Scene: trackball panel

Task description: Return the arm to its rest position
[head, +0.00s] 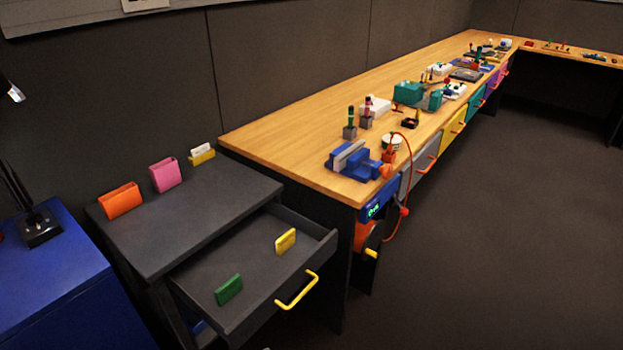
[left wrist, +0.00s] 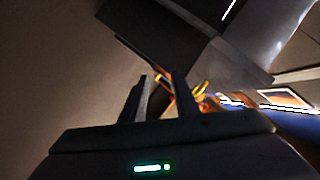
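Neither of my arms can be made out in the head view. My left gripper (left wrist: 162,82) shows in the left wrist view, with its two dark fingers apart and nothing between them. Behind the fingers are blurred dark furniture and a small yellow loop that I cannot identify for certain. My right gripper is in neither view. No trackball can be made out.
A dark cabinet (head: 165,235) has its drawer (head: 230,290) pulled out, with a green block (head: 229,290) and a yellow block (head: 286,241) inside. A wooden bench (head: 290,140) holds many tools. A blue cabinet (head: 50,270) stands left. The floor (head: 500,240) at right is clear.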

